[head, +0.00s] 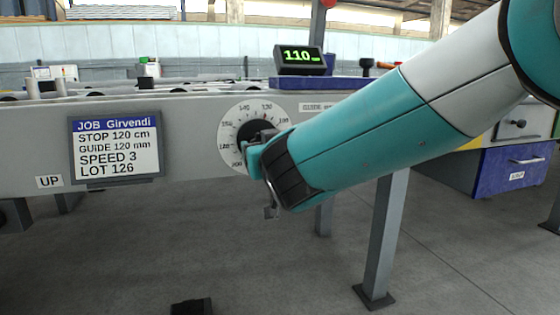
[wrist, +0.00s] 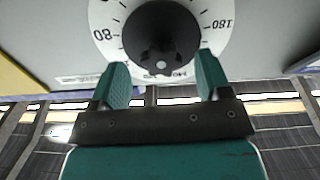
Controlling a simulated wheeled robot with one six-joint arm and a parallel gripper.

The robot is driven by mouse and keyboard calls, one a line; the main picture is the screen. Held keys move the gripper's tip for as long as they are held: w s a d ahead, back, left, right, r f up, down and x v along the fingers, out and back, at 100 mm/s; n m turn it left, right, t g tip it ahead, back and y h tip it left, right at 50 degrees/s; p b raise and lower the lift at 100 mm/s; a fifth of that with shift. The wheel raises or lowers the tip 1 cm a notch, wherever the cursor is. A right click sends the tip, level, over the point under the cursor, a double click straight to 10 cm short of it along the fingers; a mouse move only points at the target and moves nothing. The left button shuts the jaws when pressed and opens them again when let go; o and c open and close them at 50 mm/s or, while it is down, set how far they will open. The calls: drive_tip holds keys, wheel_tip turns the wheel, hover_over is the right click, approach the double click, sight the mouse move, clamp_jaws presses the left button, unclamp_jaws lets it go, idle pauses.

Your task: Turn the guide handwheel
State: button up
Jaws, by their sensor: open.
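The guide handwheel is a dark round knob (head: 250,129) in the middle of a white numbered dial (head: 228,128) on the grey side panel. My gripper (head: 256,160) is at the dial's lower right, and my arm hides part of the dial in the head view. In the wrist view the knob (wrist: 160,35) shows beyond the fingers of my gripper (wrist: 162,72). The two teal fingers are apart, one at each side of the knob's near edge. I cannot tell whether they touch it.
A job card (head: 115,146) left of the dial reads stop 120 cm, guide 120 mm, speed 3, lot 126. An UP label (head: 49,181) is at the lower left. A table leg (head: 383,235) stands below my arm. A blue drawer cabinet (head: 510,168) is at the right.

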drive_tip(key=v, duration=1.5)
drive_tip(key=shift+s, duration=0.35)
drive_tip(key=shift+d+r, duration=0.1)
drive_tip(key=shift+d, duration=0.05)
drive_tip(key=s+d+f+m+g+h+p, duration=0.1)
drive_tip(key=s+d+f+g+h+p, duration=0.1)
drive_tip(key=d+g+p, duration=0.3)
drive_tip(key=s+d+f+m+g+h+p, duration=0.1)
drive_tip(key=s+d+g+p, duration=0.15)
drive_tip(key=d+g, duration=0.3)
drive_tip(key=s+d+r+n+g+y+p, duration=0.1)
drive_tip(key=s+r+n+g+p, duration=0.25)
drive_tip(key=s, duration=0.35)
drive_tip(key=s+d+r+n+g+y+p, duration=0.1)
drive_tip(key=s+r+n+g+p, duration=0.2)
drive_tip(key=s, duration=0.4)
wheel_tip(320, 180, up, 36)
drive_tip(key=m+p, duration=0.1)
drive_tip(key=p, duration=3.5)
drive_tip(key=shift+a+m+p, duration=0.15)
drive_tip(key=shift+m+p, duration=0.2)
drive_tip(key=shift+p, duration=0.05)
